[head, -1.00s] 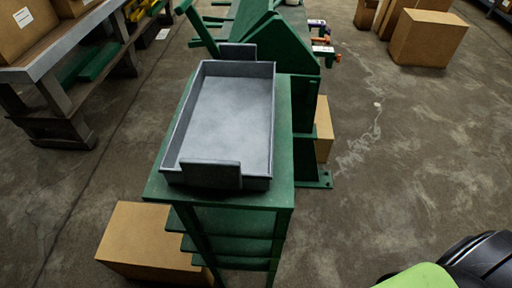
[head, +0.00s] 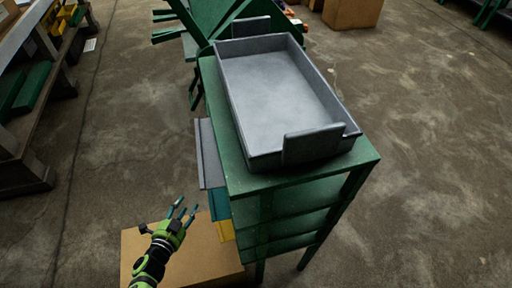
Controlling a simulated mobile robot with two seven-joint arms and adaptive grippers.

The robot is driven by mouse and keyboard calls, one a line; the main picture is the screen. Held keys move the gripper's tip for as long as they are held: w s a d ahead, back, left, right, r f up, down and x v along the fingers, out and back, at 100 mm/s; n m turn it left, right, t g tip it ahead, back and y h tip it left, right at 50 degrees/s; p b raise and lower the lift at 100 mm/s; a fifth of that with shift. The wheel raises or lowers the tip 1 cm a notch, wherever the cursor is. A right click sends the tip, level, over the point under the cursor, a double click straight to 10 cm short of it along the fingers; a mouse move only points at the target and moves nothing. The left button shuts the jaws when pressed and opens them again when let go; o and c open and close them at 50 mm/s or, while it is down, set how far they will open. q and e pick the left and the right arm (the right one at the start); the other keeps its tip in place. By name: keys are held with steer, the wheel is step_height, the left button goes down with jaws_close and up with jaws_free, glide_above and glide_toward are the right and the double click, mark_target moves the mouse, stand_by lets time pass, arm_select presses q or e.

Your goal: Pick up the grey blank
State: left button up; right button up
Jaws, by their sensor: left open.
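A flat grey blank (head: 209,153) sticks out of the left side of a green rack, at its upper shelf level; its inner part is hidden under the rack top. My left gripper (head: 186,207) is open and empty, with its fingers pointing up and slightly right in the picture. It is below and to the left of the grey blank, apart from it. My right gripper is not in view.
The green rack (head: 365,160) carries a grey tray (head: 270,85) on top. A teal sheet (head: 219,205) and a yellow sheet (head: 226,231) stick out below the grey blank. A cardboard box (head: 205,262) is on the floor beneath my left gripper. Open floor lies left of the rack.

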mark_target(200, 153)
arm_select(q)
steer(key=w+d+r+m+t+h+b, duration=0.1)
steer(key=w+d+r+m+h, duration=0.15)
steer(key=r+m, duration=0.35)
steer(key=w+d+r+m+t+h+b, duration=0.1)
steer(key=w+r+m+h, duration=0.2)
steer(key=r, duration=0.5)
steer(key=shift+m, duration=0.6)
steer(key=w, duration=0.1)
steer(key=w+d+r+p, duration=0.1)
steer(key=w+d+p, duration=0.1)
steer(key=w, duration=0.1)
steer(key=shift+d+r, duration=0.15)
steer(key=shift+w+d, duration=0.2)
steer(key=shift+w, duration=0.2)
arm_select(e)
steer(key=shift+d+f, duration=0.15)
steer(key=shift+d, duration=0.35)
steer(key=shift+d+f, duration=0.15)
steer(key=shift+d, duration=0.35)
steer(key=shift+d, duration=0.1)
arm_select(q)
jaws_close()
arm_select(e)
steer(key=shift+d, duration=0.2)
